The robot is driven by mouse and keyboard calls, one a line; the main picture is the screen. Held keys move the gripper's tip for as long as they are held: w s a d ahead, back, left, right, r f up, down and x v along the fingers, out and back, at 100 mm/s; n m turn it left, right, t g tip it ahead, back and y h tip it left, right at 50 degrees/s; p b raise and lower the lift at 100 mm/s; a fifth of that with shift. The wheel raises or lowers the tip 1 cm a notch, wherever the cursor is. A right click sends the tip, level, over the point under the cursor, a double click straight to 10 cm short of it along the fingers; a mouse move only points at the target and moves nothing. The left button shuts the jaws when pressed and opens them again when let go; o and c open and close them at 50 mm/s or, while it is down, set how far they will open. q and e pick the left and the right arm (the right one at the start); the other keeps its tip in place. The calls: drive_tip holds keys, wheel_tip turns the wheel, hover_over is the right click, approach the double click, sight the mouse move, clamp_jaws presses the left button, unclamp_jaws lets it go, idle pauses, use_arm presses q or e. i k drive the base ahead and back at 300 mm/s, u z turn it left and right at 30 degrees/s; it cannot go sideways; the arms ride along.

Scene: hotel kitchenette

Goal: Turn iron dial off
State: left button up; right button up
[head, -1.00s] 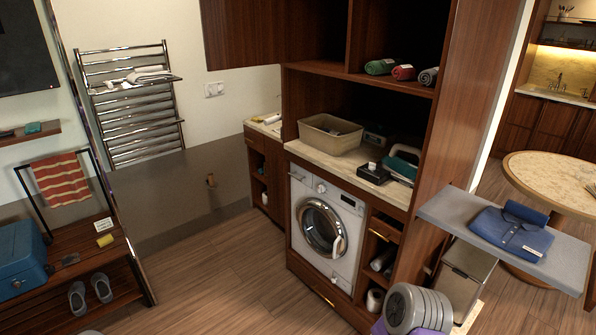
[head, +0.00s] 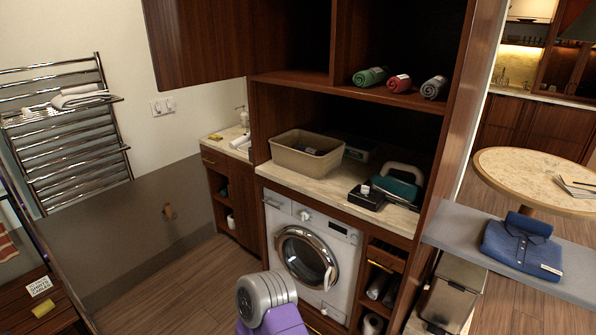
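A teal and grey iron (head: 398,187) sits on the right part of the light stone counter (head: 305,178), above the washing machine. Its dial is too small to make out, so I cannot tell its setting. A small black box-like item (head: 366,198) is just in front and to the left of the iron. Neither of my grippers shows in the head view. A grey and purple part of my own arm shows at the bottom, well below the counter and apart from the iron.
A beige bin (head: 305,155) stands left on the counter. The washing machine (head: 308,252) is below. At the right, an ironing board (head: 460,230) holds a folded blue shirt (head: 522,243). A wooden upright stands between board and counter. Floor is clear at left.

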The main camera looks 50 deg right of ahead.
sight(364, 189)
drive_tip(key=z, duration=0.25)
drive_tip(key=i, duration=1.45)
drive_tip(key=z, duration=0.9)
